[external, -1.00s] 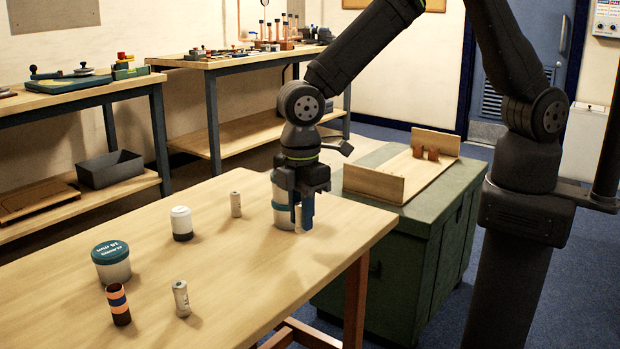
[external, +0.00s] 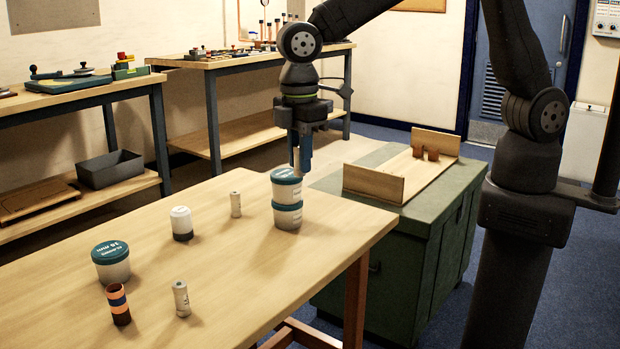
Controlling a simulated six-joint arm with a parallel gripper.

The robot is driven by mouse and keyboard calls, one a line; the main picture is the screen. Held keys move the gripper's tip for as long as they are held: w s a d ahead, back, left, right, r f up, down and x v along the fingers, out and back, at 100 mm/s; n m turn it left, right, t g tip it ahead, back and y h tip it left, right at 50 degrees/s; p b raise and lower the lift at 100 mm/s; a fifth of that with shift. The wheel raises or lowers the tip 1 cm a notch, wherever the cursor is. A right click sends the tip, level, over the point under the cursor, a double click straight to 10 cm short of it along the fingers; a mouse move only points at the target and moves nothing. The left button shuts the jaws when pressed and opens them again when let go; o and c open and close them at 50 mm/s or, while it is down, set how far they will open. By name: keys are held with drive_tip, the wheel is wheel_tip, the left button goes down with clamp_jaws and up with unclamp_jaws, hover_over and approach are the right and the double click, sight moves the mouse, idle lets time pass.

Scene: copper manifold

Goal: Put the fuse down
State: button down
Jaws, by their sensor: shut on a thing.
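My gripper (external: 301,163) is shut on a small pale cylinder, the fuse (external: 296,158), and holds it upright in the air. Only a narrow strip of the fuse shows; the fingers hide the rest. They are close to the top right of two stacked teal-lidded tubs, the upper tub (external: 287,188) and the lower tub (external: 288,217). I cannot tell whether they touch the upper lid. Two similar small white cylinders stand on the wooden table (external: 240,270): one at the back (external: 236,205) and one near the front (external: 181,299).
A white jar with a dark base (external: 182,223), another teal-lidded tub (external: 111,263) and a striped brown cylinder (external: 118,304) stand on the table's left half. The table's middle and front right are clear. A wooden stand (external: 374,184) sits on the green cabinet (external: 400,222).

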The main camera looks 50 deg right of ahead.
drive_tip(key=w+d+m, duration=0.3)
drive_tip(key=d, duration=0.9)
drive_tip(key=w+d+m, duration=0.3)
drive_tip(key=w+d, duration=0.1)
drive_tip(key=d, duration=0.7)
drive_tip(key=w+d+m, duration=0.3)
drive_tip(key=d, duration=0.9)
drive_tip(key=s+d+m, duration=0.3)
drive_tip(key=s+d, duration=0.2)
drive_tip(key=d, duration=0.7)
drive_tip(key=s+d+m, duration=0.4)
drive_tip(key=s+d, duration=0.2)
drive_tip(key=d, duration=0.5)
drive_tip(key=s+d+m, duration=0.4)
drive_tip(key=s+d, duration=0.4)
drive_tip(key=s, duration=0.4)
hover_over(423, 210)
drive_tip(key=f, duration=2.6)
drive_tip(key=shift+d+f, duration=0.25)
drive_tip(key=shift+f, duration=2.15)
drive_tip(key=shift+f, duration=0.1)
